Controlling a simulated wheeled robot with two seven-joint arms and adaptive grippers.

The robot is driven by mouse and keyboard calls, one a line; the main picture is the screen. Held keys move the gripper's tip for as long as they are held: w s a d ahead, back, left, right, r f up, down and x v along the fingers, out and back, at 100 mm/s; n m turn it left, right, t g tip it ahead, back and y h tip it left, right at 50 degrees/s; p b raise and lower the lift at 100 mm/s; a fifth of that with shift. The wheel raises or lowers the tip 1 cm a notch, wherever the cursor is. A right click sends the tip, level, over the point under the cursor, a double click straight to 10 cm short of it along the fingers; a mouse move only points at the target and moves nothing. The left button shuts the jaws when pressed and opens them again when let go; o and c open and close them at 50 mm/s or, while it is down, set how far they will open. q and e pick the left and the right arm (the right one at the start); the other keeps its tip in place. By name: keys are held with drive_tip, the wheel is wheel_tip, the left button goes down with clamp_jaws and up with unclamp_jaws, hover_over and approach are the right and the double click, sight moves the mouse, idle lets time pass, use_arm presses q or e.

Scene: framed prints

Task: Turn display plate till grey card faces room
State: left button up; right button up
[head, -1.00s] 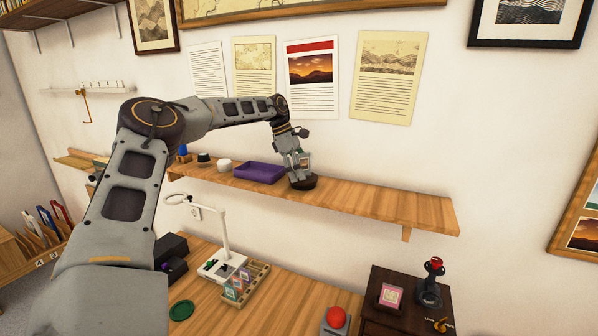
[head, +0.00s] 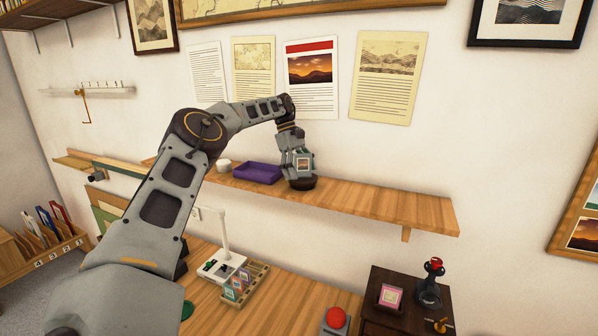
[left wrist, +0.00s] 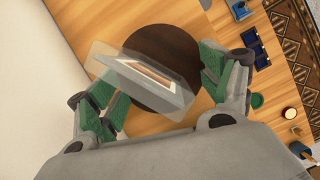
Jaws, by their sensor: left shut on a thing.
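The display plate (left wrist: 122,69) is a clear upright plate on a dark round base (left wrist: 166,47), standing on the wooden wall shelf. It carries a framed print with a pale border and orange picture (left wrist: 156,72), beside a grey face (left wrist: 150,92). In the head view a small pale-bordered picture (head: 304,162) shows between the fingers, above the dark base (head: 302,184). My right gripper is in neither view.
The shelf's right part (head: 390,205) is clear. Below are a white lamp (head: 224,250), a card rack (head: 250,282) and a red button (head: 335,317).

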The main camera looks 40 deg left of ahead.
use_arm(q)
drive_tip(key=shift+o, duration=0.3)
drive_tip(key=shift+d+f+m+g, duration=0.2)
drive_tip(key=shift+f+m+g, duration=0.4)
drive_tip(key=shift+m, duration=0.3)
drive_tip(key=shift+w+m, duration=0.1)
drive_tip(key=shift+m, duration=0.4)
drive_tip(key=o, duration=0.9)
drive_tip(key=shift+r, duration=0.1)
drive_tip(key=shift+c, duration=0.2)
drive_tip(key=shift+o, duration=0.3)
drive_tip(key=shift+w+r, duration=0.1)
drive_tip(key=shift+a+r, duration=0.1)
drive_tip(key=shift+n, duration=0.5)
drive_tip(key=shift+n+t, duration=0.5)
drive_tip(key=shift+n, duration=0.4)
